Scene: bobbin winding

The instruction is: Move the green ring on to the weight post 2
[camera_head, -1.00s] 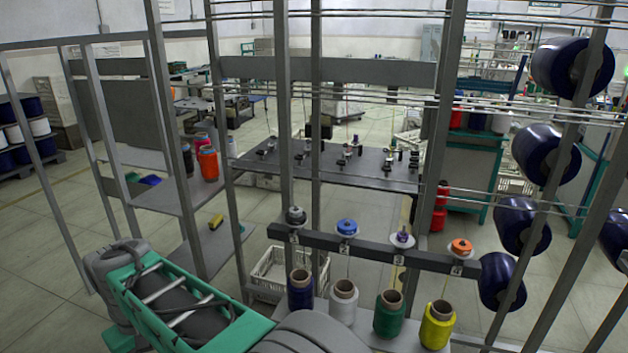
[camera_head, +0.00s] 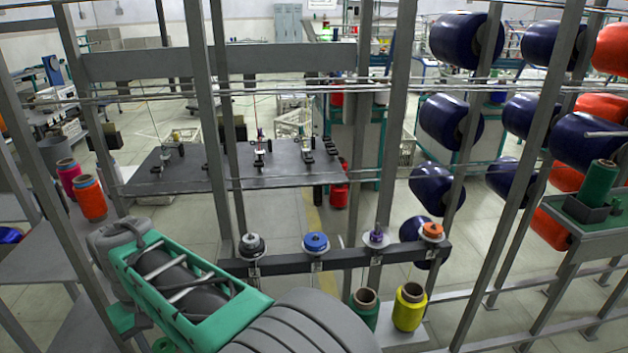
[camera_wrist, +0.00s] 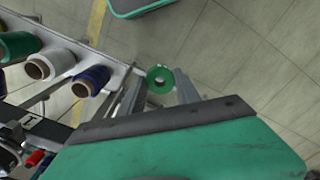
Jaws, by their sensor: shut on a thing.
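In the wrist view the green ring (camera_wrist: 167,83), with a hole in its middle, is held between the two grey fingers of my gripper (camera_wrist: 158,80). It is over open floor, apart from the rack. There, a dark crossbar (camera_head: 285,263) carries a row of weight posts with small number tags too small to read surely. From left, the tops are a grey-black disc (camera_head: 252,246), a blue disc (camera_head: 316,243), a pale disc with a purple tip (camera_head: 376,238) and an orange disc (camera_head: 432,231).
A green cone (camera_head: 364,308) and a yellow cone (camera_head: 410,307) stand below the crossbar. Grey uprights and thin yarn wires surround it. Large dark blue spools (camera_head: 455,122) hang at the right. The wrist view shows a white cone (camera_wrist: 50,64) and blue cone (camera_wrist: 91,80).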

